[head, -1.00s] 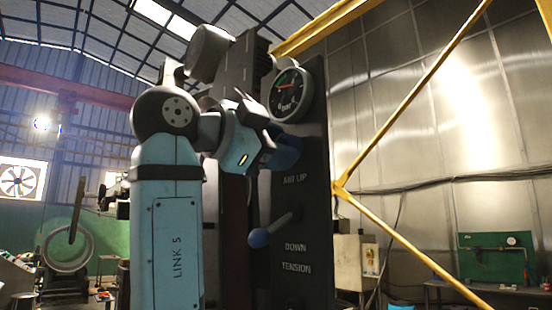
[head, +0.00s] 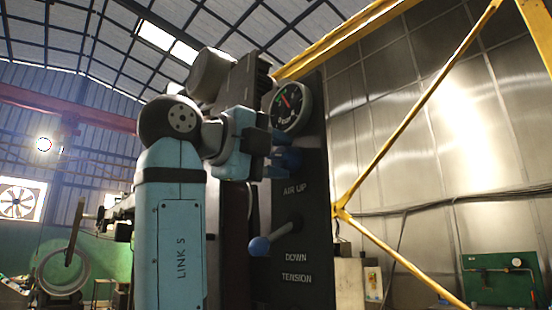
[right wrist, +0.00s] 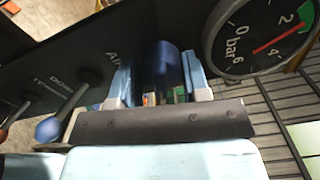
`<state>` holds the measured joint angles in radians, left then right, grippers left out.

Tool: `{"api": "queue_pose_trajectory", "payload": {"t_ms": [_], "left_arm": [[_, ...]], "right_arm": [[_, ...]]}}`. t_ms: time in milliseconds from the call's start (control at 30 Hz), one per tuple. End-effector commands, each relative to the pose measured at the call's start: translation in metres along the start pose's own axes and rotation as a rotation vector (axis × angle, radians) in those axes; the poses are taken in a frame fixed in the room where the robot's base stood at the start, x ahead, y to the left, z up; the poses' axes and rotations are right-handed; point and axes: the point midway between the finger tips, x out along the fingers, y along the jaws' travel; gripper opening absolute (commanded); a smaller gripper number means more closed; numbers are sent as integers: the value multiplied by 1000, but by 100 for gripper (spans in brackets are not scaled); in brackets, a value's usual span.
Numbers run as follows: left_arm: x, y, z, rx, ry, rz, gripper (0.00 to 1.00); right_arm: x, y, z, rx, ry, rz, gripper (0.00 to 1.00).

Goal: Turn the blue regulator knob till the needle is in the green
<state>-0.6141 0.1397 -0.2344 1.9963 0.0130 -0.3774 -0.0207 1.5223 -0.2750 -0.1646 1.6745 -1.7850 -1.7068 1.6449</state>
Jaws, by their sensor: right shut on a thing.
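The dark blue regulator knob (head: 288,159) is on the black panel (head: 310,215), below the gauge. In the right wrist view the knob (right wrist: 163,68) sits between the two pale blue fingers of my right gripper (right wrist: 157,80), which is shut on it. In the head view my right gripper (head: 265,146) partly hides the knob. The round black gauge (head: 287,107) has a red needle and a green band. In the right wrist view the gauge (right wrist: 262,42) is cut by the top edge; the needle tip lies close to the green band's end. My left gripper is out of view.
A lever with a blue ball (head: 259,246) sticks out of the panel below the knob, near the "DOWN" lettering. Yellow bars (head: 420,125) of a frame run diagonally to the right of the panel. A green board (head: 500,278) stands far right.

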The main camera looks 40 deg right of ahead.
Motion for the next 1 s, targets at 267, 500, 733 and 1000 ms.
{"api": "queue_pose_trajectory", "payload": {"t_ms": [267, 500, 733, 1000], "left_arm": [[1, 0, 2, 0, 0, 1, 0], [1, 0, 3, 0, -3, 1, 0], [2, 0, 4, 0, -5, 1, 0], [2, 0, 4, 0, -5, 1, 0]], "right_arm": [[0, 1, 0, 56, 0, 1, 19], [0, 1, 0, 61, 0, 2, 19], [0, 1, 0, 61, 1, 2, 57], [0, 0, 0, 60, 0, 1, 68]]}}
